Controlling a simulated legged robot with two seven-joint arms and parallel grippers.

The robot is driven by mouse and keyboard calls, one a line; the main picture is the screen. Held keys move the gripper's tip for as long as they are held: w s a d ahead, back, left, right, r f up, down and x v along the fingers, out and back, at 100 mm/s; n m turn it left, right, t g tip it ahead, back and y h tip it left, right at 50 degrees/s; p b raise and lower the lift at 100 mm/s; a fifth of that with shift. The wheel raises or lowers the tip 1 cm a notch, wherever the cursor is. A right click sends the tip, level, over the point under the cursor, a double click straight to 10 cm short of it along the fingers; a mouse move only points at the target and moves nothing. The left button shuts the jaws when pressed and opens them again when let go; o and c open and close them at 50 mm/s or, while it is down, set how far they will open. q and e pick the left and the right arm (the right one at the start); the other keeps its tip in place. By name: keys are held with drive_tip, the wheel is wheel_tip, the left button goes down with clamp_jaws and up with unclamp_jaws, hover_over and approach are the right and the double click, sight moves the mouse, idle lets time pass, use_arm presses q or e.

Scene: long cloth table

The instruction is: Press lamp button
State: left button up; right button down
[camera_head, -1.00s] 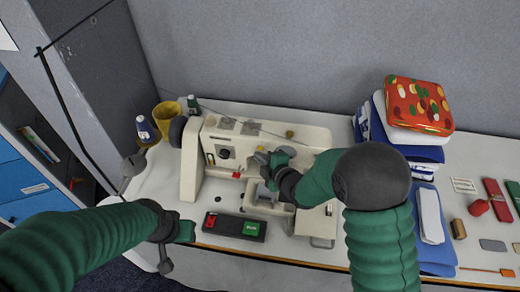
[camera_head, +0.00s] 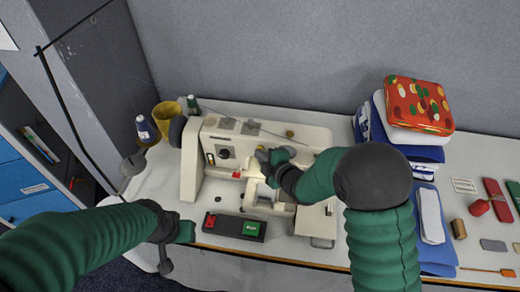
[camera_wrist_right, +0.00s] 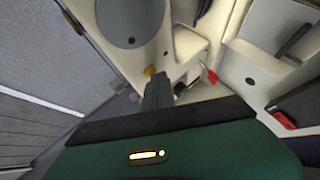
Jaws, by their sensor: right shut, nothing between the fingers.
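A cream sewing machine (camera_head: 310,137) stands on the table. A grey lamp head (camera_head: 133,163) on a thin black arm is at the left. My left gripper (camera_head: 166,248) is low at the table's front left edge; its jaws are unclear.
A dark box (camera_head: 234,227) with a red and a green button lies before the machine. A yellow cup (camera_head: 167,115) and bottles stand at the back left. Folded cloths (camera_head: 431,262) and a patterned red pack (camera_head: 417,105) are at the right, with small tools beyond.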

drive_tip(key=shift+s+a, duration=0.1)
drive_tip(key=shift+s, duration=0.4)
drive_tip(key=s+a+b, duration=0.1)
drive_tip(key=s+b, duration=0.1)
drive_tip(key=s, duration=0.4)
drive_tip(key=shift+w+a, duration=0.1)
idle(2.0)
